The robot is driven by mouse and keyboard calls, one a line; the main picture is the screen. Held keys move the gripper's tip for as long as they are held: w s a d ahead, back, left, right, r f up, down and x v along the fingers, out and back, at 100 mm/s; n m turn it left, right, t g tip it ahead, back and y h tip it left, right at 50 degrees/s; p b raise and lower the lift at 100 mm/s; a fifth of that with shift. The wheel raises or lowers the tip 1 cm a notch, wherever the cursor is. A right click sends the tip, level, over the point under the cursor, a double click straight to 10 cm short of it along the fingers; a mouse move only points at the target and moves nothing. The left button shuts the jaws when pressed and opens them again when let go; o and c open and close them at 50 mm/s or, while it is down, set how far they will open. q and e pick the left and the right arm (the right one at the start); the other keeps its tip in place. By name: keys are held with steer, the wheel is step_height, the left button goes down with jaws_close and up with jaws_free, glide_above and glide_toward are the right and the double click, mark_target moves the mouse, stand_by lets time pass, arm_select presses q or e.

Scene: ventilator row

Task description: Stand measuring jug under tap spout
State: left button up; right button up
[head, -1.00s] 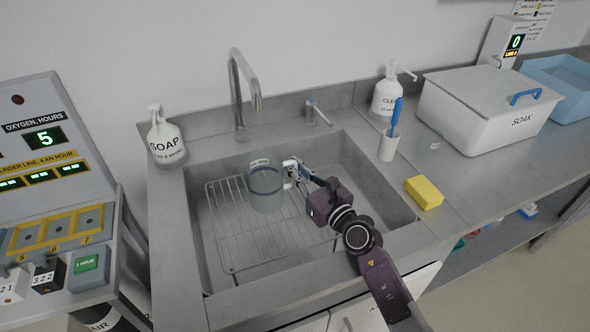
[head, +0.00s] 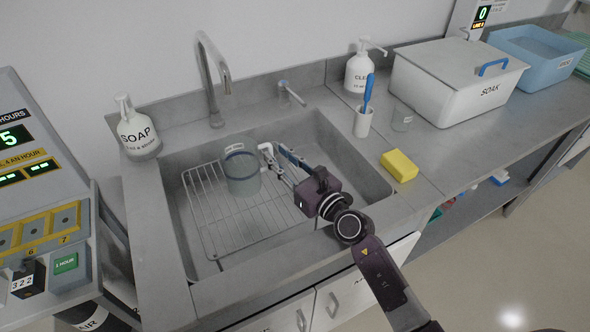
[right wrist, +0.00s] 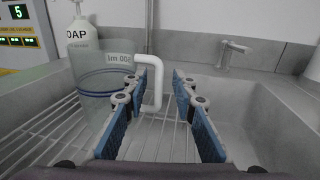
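The clear measuring jug (head: 242,176), with a blue band and a white handle, stands upright in the sink on the wire rack (head: 208,215). The tap spout (head: 226,88) comes down above and slightly left of the jug in the head view; I cannot tell exact alignment in depth. My right gripper (head: 277,155) is on the jug's handle side. In the right wrist view its two fingers (right wrist: 160,78) are apart, and the jug's handle (right wrist: 157,88) shows in the gap ahead of them, with nothing clamped. The jug body (right wrist: 92,95) is left of the fingers. My left gripper is out of view.
A soap bottle (head: 138,132) stands at the sink's left corner. The tap lever (head: 290,93) is right of the spout. A yellow sponge (head: 399,165), a cup with a blue brush (head: 363,120), a small clear beaker (head: 402,118) and a soak bin (head: 455,85) stand on the right counter.

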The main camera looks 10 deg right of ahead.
steer(key=v, duration=0.8)
steer(key=shift+s, duration=0.15)
